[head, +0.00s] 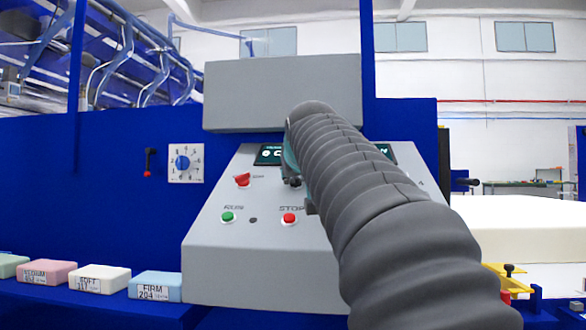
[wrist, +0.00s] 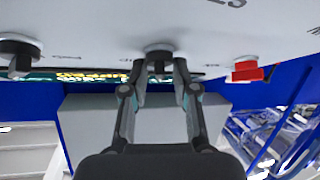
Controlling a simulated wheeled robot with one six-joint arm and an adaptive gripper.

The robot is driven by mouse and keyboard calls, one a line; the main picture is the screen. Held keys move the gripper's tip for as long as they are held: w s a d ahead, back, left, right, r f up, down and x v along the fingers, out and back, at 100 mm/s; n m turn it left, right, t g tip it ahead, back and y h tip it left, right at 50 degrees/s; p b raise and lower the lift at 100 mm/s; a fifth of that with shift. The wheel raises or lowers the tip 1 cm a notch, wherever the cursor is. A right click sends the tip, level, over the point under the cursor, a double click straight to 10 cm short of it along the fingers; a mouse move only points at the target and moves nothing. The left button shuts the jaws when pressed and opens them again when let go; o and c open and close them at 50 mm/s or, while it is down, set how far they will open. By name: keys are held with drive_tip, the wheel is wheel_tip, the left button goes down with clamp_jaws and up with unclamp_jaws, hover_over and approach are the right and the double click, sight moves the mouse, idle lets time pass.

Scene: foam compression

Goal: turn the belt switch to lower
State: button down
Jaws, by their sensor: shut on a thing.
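My gripper (wrist: 159,70) is shut on a black switch knob (wrist: 158,54) on the sloping grey control panel (head: 230,262). One finger lies on each side of the knob. The small label by the knob is too blurred to read, and I cannot tell which way the knob points. In the head view my arm hides most of the gripper and the knob. A second black knob (wrist: 19,56) stands to the left in the wrist view, apart from the fingers. A red switch (wrist: 247,70) stands to the right; it also shows in the head view (head: 243,180).
A green RUN button (head: 228,217) and a red STOP button (head: 289,218) sit lower on the panel. A grey box (head: 270,90) stands above it. A white dial (head: 186,163) is at left. Foam samples (head: 155,286) line the lower left. A large white block (head: 530,225) lies at right.

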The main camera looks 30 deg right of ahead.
drive_tip(key=shift+d+n+y+p, duration=0.2)
drive_tip(key=shift+n+y+p, duration=0.2)
drive_tip(key=shift+n+y, duration=1.7)
drive_tip(key=shift+n, duration=0.5)
drive_tip(key=c, duration=1.2)
unclamp_jaws()
drive_tip(key=shift+c, duration=0.2)
drive_tip(key=v, duration=1.2)
drive_tip(key=shift+a, duration=0.2)
